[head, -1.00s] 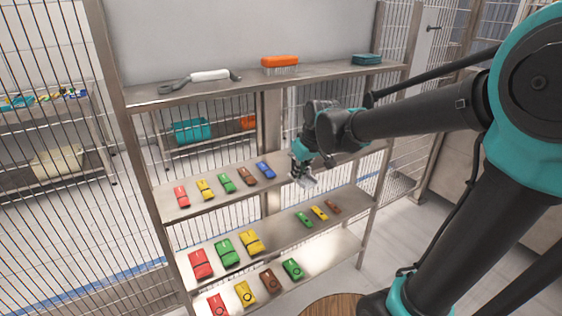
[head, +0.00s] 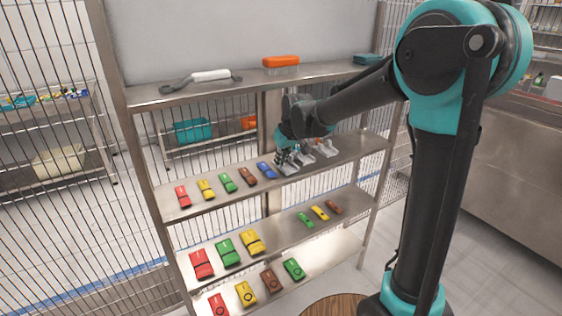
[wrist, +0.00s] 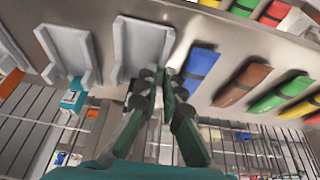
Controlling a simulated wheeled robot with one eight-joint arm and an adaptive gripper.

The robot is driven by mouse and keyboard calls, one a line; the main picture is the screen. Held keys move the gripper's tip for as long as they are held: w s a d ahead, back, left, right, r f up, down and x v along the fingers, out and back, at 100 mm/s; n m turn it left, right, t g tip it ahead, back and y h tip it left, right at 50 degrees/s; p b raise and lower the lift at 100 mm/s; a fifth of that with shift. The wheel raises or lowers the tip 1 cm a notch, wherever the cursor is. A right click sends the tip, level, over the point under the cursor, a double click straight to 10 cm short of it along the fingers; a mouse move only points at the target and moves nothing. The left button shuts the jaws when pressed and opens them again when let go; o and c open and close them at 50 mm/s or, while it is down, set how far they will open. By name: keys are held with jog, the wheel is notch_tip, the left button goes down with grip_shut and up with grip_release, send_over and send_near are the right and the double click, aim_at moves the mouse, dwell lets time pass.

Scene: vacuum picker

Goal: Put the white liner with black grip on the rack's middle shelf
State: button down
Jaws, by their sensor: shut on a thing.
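My gripper (head: 284,156) is low over the rack's second shelf from the top (head: 235,198), beside the blue block. It is shut on a white liner (head: 289,168), which is at the shelf surface; whether it rests there fully I cannot tell. In the wrist view the liner (wrist: 140,48) is a pale, open U-shaped piece, and my dark fingers (wrist: 161,82) meet at its lower right side. Its black grip is not clear, as the dark fingers cover that spot. Another similar pale liner (wrist: 70,52) stands apart from it on the shelf.
A row of coloured blocks, with a blue one (head: 265,170) nearest, lies left of my gripper on this shelf. The top shelf holds a white-and-grey handled tool (head: 210,76) and an orange brush (head: 281,62). Lower shelves hold more coloured blocks. Wire mesh (head: 70,220) stands left.

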jog(key=shift+f, duration=0.15)
jog(key=c, duration=1.7)
grip_release()
jog(key=v, duration=1.2)
jog(key=s+d+f+m+h, duration=0.2)
jog(key=s+d+f+m, duration=0.5)
jog(key=s+d+f, duration=1.5)
jog(key=d, duration=0.2)
jog(key=shift+d+f+t+h, duration=0.2)
jog(key=shift+d+t+h, duration=0.1)
jog(key=shift+d, duration=0.1)
